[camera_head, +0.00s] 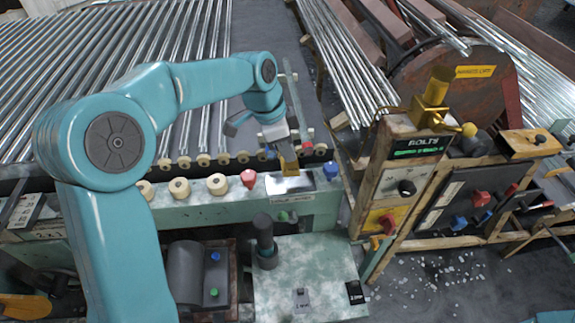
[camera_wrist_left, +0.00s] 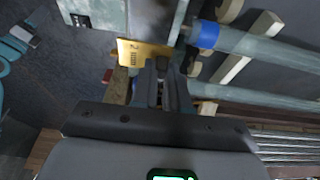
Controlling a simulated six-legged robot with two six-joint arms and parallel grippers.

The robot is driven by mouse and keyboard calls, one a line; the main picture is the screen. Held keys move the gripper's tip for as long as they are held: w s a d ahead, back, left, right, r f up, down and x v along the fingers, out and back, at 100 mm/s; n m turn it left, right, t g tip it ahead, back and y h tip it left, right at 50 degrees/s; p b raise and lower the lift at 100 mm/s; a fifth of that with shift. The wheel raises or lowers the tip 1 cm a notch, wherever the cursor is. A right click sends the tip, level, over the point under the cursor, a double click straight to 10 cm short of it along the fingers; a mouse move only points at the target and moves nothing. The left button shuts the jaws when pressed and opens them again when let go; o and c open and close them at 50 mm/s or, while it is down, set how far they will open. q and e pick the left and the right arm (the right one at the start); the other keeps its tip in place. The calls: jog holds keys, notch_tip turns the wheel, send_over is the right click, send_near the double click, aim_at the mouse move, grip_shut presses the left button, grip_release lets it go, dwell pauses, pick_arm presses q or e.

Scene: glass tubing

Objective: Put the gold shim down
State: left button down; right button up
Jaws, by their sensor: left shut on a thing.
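My left gripper (camera_head: 287,152) reaches in over the pale green bench (camera_head: 240,205), near its back right corner. It is shut on the gold shim (camera_head: 290,168), a small flat yellow-gold piece just below the fingertips. In the left wrist view the gold shim (camera_wrist_left: 145,53) shows beyond the dark fingers of my left gripper (camera_wrist_left: 162,75), with small dark marks on its face. I cannot tell whether the shim touches the bench top. My right gripper is not in view.
Glass tubes (camera_head: 110,80) lie behind.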

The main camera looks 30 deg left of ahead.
aim_at(287, 165)
pick_arm(q)
jog(key=shift+s+f, duration=0.1)
jog(key=shift+f, duration=0.7)
notch_tip(287, 165, down, 4)
jog(key=shift+f, duration=0.1)
jog(key=c, duration=1.4)
grip_release()
jog(key=v, duration=1.2)
